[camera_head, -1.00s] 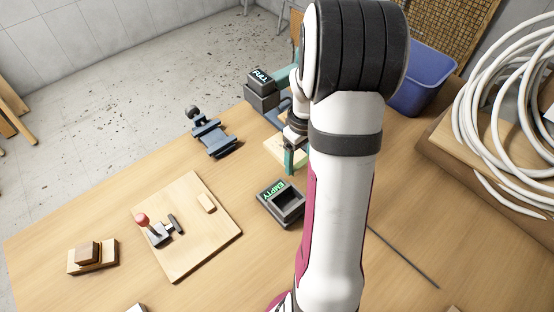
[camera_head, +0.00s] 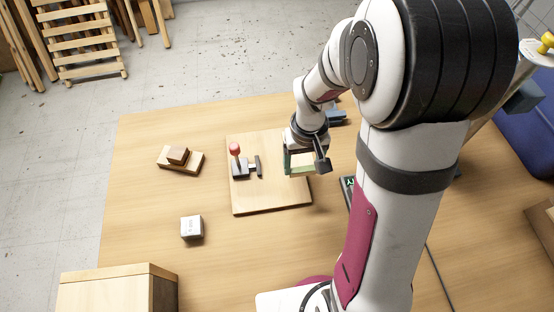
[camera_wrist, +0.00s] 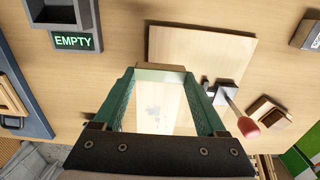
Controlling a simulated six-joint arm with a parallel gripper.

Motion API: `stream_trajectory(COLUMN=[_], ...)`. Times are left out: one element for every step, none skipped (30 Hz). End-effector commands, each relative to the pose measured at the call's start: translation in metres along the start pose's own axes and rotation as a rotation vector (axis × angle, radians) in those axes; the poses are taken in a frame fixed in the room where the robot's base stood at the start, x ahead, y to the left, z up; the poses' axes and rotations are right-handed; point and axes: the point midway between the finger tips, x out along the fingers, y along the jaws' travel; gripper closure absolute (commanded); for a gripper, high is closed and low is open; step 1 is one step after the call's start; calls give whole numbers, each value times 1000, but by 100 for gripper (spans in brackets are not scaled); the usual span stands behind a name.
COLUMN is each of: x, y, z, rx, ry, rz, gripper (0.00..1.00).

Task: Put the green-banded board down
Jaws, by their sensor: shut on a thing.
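The held board (camera_head: 303,162) is pale wood and sits in my gripper (camera_head: 305,163) over the right part of a larger wooden base plate (camera_head: 265,203). In the wrist view the pale board (camera_wrist: 158,108) lies between the two green fingers of my gripper (camera_wrist: 165,95). The base plate also shows in the wrist view (camera_wrist: 215,45), beyond the fingertips. I cannot tell whether the board touches it. A clamp with a red knob (camera_head: 236,150) stands on the plate, left of my gripper.
A small stacked wood block (camera_head: 178,156) and a white box (camera_head: 192,228) lie left of the plate. A wooden box (camera_head: 115,290) stands at the front left. Table between is clear.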

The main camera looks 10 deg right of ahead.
Motion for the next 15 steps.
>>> stream_trajectory(x=[9,14,20,24,27,31,32,35,42,48,55,63,68,71,74], y=[-14,-22,-30,-36,-41,-46,-48,-50,-52,-52,-52,-52,-52,-52,-52], z=[-5,-9,-14,-16,-19,-22,-23,-24,-24,-24,-24,-24,-24,-24,-25], rx=[-8,-7,-6,-5,-4,-4,-1,-1,-1,0,1,1,1,1,1], ry=[-4,-3,-2,-2,0,0,0,-1,-2,-4,-4,-3,-3,-2,0], rz=[0,0,0,0,0,0,0,0,1,1,0,0,0,0,0], gripper=[92,92,92,92,92,92,92,92,92,92,92,92,92,92,92])
